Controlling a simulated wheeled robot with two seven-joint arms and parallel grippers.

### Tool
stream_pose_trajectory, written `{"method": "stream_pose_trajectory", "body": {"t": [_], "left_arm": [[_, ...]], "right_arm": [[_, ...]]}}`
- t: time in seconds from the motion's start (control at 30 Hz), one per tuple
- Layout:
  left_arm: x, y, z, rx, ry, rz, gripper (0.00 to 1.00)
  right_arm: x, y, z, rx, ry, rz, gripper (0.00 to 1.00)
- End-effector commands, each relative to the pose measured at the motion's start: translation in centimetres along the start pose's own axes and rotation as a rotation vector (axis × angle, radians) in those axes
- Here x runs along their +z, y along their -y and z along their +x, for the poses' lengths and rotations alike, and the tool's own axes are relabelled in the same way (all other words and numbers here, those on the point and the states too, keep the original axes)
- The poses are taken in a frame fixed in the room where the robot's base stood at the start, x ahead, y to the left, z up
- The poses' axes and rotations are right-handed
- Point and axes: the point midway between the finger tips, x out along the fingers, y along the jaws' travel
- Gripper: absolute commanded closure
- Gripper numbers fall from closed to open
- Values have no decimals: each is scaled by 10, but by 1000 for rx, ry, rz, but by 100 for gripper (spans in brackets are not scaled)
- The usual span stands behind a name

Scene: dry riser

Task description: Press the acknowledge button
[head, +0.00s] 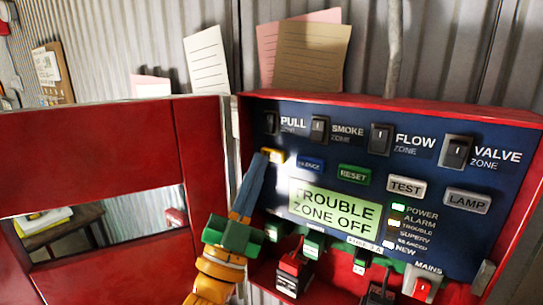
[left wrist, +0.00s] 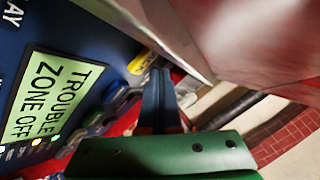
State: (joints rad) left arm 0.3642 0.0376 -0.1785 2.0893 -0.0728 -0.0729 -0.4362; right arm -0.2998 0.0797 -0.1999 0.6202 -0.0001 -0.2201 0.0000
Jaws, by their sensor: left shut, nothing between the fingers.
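A yellow button (head: 275,155) sits at the left of the button row on the blue panel face, and its label is hidden. It also shows in the left wrist view (left wrist: 141,63), just beside my fingertips. My left gripper (head: 261,158) has blue fingers and a green body; it is shut and empty, and its tips overlap the left part of the yellow button in the head view. I cannot tell whether they touch it. In the left wrist view the shut fingers (left wrist: 162,73) point at the panel. My right gripper is not in view.
Blue (head: 311,164), green RESET (head: 354,174), TEST (head: 406,188) and LAMP (head: 467,201) buttons lie to the right. A lit display (head: 335,210) reads TROUBLE ZONE OFF. The open red door (head: 90,160) stands close on the left. Zone switches (head: 320,129) sit above.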

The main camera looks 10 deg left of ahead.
Motion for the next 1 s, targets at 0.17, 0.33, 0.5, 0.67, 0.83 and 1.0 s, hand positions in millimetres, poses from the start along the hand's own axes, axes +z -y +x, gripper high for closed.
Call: {"method": "stream_pose_trajectory", "body": {"t": [0.17,0.33,0.5,0.67,0.83,1.0], "left_arm": [[0,0,0,0,0,0,100],[0,0,0,0,0,0,100],[0,0,0,0,0,0,100],[0,0,0,0,0,0,100],[1,-1,2,0,1,0,100],[4,-4,6,0,0,0,100]], "right_arm": [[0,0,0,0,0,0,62],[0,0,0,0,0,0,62],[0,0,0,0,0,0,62],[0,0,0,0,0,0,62],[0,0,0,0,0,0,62],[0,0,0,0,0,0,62]]}}
